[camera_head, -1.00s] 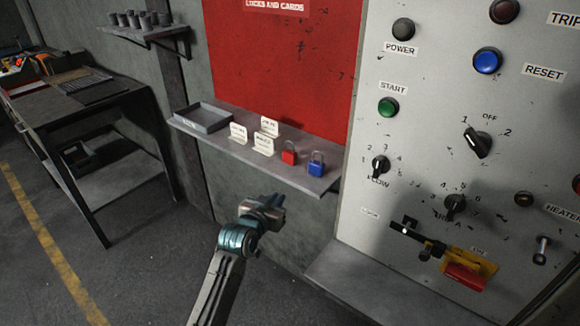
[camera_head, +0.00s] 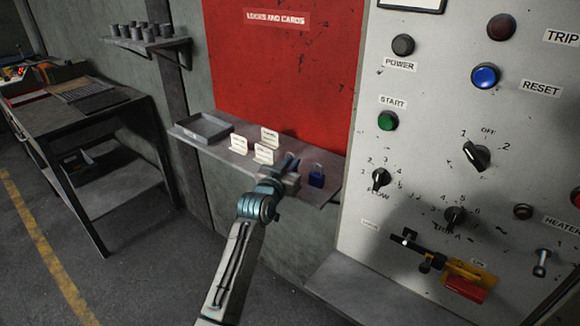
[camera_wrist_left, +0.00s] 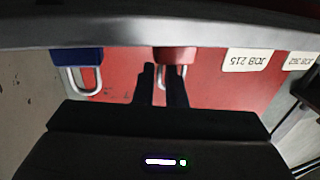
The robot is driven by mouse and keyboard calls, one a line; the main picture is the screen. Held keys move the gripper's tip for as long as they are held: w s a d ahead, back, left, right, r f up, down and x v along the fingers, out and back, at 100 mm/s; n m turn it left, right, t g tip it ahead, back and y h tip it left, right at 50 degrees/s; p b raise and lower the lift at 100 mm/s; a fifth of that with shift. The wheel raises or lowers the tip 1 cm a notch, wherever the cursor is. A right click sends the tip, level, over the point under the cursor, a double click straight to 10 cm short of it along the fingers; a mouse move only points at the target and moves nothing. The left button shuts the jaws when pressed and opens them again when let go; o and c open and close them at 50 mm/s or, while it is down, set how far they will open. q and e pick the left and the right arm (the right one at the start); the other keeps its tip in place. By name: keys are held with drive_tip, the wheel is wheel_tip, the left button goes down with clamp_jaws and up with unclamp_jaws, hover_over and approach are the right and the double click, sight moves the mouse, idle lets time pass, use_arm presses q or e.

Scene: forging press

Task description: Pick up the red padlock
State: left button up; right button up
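The red padlock (camera_wrist_left: 175,54) shows in the left wrist view, which sees the shelf upside down. Its shackle is partly behind one finger. In the head view my left gripper (camera_head: 288,163) hides it. My left gripper (camera_wrist_left: 160,75) also shows in the wrist view, with a narrow gap between its fingers. The fingertips are close to the red padlock, with nothing visibly clamped between them; contact cannot be told. My right gripper is out of view.
A blue padlock (camera_head: 316,178) stands just right of my left gripper on the grey shelf (camera_head: 222,158). Several white cards (camera_head: 264,154) and a grey tray (camera_head: 203,128) are to the left. The control panel (camera_head: 420,150) rises at the right.

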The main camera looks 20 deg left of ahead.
use_arm(q)
drive_tip(key=w, duration=0.4)
drive_tip(key=shift+d, duration=0.3)
clamp_jaws()
drive_tip(key=shift+p, duration=0.3)
